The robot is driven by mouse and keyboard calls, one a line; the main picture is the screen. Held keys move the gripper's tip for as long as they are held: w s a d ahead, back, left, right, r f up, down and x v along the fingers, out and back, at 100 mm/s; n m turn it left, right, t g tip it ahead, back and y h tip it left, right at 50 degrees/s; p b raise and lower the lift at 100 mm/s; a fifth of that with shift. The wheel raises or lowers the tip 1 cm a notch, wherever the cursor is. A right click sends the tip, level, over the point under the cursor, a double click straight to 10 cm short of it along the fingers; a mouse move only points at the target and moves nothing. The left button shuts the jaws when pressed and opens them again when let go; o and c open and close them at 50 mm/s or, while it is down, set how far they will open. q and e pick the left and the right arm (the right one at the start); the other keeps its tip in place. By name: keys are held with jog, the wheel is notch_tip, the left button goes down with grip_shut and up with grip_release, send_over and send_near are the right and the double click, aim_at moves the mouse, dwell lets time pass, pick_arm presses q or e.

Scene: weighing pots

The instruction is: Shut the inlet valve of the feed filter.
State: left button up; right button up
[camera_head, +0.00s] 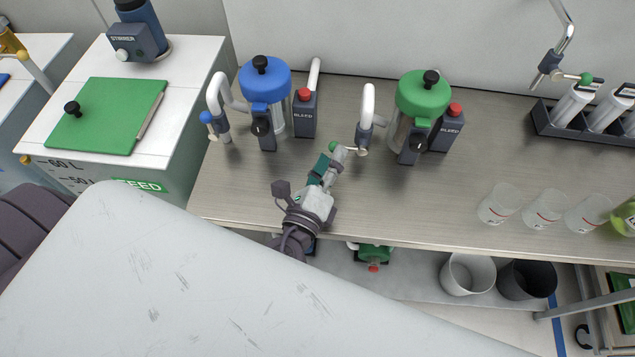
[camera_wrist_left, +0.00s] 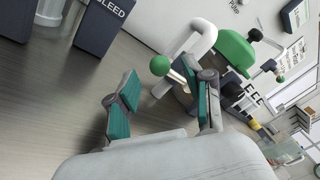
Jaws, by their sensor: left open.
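The green-lidded filter (camera_head: 421,95) stands on the bench, right of the blue-lidded filter (camera_head: 265,85). It also shows in the left wrist view (camera_wrist_left: 236,52), tilted, with partly hidden lettering that looks like FEED. A white bent pipe (camera_head: 368,100) comes down at its left to a valve with a short lever and a green ball knob (camera_head: 333,147). In the wrist view the knob (camera_wrist_left: 160,66) lies just beyond my fingertips, between them in the picture. My left gripper (camera_head: 328,168) is open beside the knob and holds nothing. The right finger hides part of the valve.
Dark BLEED boxes (camera_head: 304,115) with red knobs stand beside the filters. Clear beakers (camera_head: 498,204) stand at the bench's right front. A rack (camera_head: 560,123) of white cylinders is behind them.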

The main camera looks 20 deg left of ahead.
pick_arm(q)
jog(key=s, duration=0.8)
jog(key=shift+s+d+f, duration=0.1)
jog(key=shift+s+f, duration=0.05)
jog(key=shift+s, duration=0.25)
